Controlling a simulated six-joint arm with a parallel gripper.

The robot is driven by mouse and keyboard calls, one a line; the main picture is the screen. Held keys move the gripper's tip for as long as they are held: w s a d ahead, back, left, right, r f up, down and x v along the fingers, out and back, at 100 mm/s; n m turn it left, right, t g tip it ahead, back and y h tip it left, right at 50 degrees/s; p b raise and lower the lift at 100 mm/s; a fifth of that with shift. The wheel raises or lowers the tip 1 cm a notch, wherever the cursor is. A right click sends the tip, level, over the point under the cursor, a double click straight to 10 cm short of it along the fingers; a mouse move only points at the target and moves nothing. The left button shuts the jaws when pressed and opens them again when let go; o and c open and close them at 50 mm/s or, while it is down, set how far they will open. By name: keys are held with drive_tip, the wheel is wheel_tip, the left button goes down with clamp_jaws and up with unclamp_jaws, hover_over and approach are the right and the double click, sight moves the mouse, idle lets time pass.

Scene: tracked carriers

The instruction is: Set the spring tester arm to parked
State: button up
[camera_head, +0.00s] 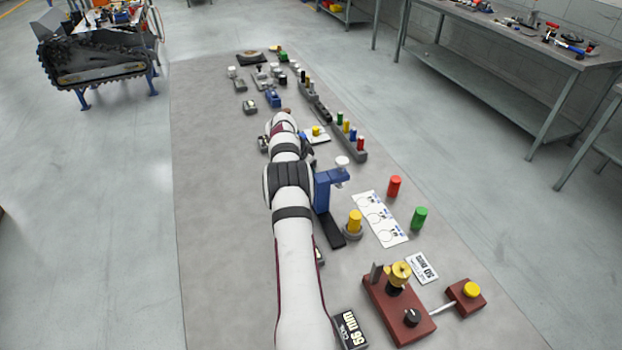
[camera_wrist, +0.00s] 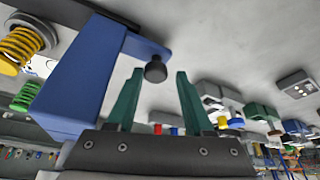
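A blue upright stand with an overhanging arm (camera_head: 323,192) is right of my arm in the head view. In the wrist view the blue stand (camera_wrist: 80,75) fills the left side, with a black round knob (camera_wrist: 155,70) at the arm's end. My gripper (camera_wrist: 157,77) is open, and the knob appears between its green fingertips. Contact cannot be told. In the head view my fingers are hidden.
A yellow spring (camera_head: 355,222), red spring (camera_head: 394,186) and green spring (camera_head: 419,217) stand around a white printed card (camera_head: 380,218). A red-brown fixture (camera_head: 398,308) is at the front right. Several small parts crowd the far mat; the left of the grey mat (camera_head: 220,220) is clear.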

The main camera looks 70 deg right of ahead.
idle(0.4)
drive_tip(key=v, duration=1.5)
drive_tip(key=shift+a+r, duration=0.15)
drive_tip(key=shift+r, duration=0.25)
drive_tip(key=w+a+r+n+t+y, duration=0.1)
drive_tip(key=w+a+r+n, duration=0.1)
drive_tip(key=a, duration=0.5)
drive_tip(key=w+a+r+n, duration=0.2)
drive_tip(key=a+r, duration=0.1)
drive_tip(key=a, duration=0.5)
drive_tip(key=w+a+r+n+t+y, duration=0.1)
drive_tip(key=w+a+r+n, duration=0.1)
drive_tip(key=a, duration=0.5)
drive_tip(key=s+a+n+y, duration=0.1)
drive_tip(key=s+a+n, duration=0.15)
drive_tip(key=a, duration=0.55)
drive_tip(key=s+a+n+y, duration=0.1)
drive_tip(key=s+a+n, duration=0.15)
drive_tip(key=a, duration=0.65)
drive_tip(key=s+a+f+n+y, duration=0.1)
drive_tip(key=s+a+f+n, duration=0.1)
drive_tip(key=s+a, duration=0.5)
drive_tip(key=s+a+f+n+y, duration=0.1)
drive_tip(key=s+a+f+n, duration=0.1)
drive_tip(key=s+a+n, duration=0.2)
drive_tip(key=s+a, duration=0.3)
drive_tip(key=s, duration=0.3)
drive_tip(key=shift+a+f, duration=0.15)
drive_tip(key=shift+a, duration=0.15)
